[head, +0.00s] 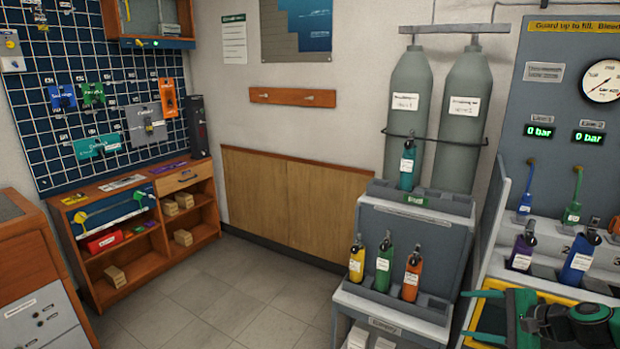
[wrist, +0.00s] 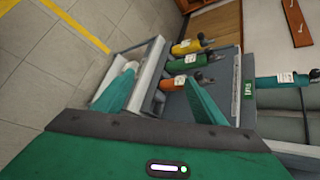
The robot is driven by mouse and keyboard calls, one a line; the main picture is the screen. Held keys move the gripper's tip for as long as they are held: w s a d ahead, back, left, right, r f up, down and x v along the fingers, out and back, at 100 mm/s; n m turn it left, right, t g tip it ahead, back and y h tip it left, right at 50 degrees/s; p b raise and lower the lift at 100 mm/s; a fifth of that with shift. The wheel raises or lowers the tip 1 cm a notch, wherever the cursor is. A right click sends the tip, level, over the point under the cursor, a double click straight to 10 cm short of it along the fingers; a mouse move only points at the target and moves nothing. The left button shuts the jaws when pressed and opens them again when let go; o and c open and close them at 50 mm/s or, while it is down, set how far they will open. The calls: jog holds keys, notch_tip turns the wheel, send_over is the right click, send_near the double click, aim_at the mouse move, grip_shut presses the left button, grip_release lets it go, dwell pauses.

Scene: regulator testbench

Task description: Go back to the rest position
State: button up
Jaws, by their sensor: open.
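My gripper (wrist: 150,92) is open, with two green fingers apart and nothing between them in the wrist view. In the head view my green and black arm end shows at the lower right, in front of the filling bench with the yellow-edged tray (head: 487,312). The grey stepped rack (head: 405,240) stands left of it. It holds a yellow bottle (head: 356,262), a green bottle (head: 384,264) and an orange bottle (head: 412,277) on its lower step, and a teal bottle (head: 407,168) on top. In the wrist view the rack appears turned sideways beyond the fingers.
A purple bottle (head: 521,252) and a blue bottle (head: 577,260) stand at the filling bench under two 0 bar displays. Two tall grey cylinders (head: 408,105) stand behind the rack. A wooden shelf (head: 150,225) is at the left. The tiled floor (head: 260,290) between is clear.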

jog(key=s+a+r+n+g+h, duration=0.1)
jog(key=s+r+n+g+h, duration=0.2)
jog(key=s+r, duration=0.4)
jog(key=s+r+n+g+h, duration=0.2)
jog(key=s+r+n+g, duration=0.4)
jog(key=s, duration=1.4)
notch_tip(320, 180, up, 2)
jog(key=shift+s+a+r+n+h, duration=0.1)
jog(key=shift+s+a+n+h, duration=0.3)
jog(key=shift+n, duration=0.8)
jog(key=shift+w+f+g, duration=0.3)
jog(key=shift+w, duration=0.35)
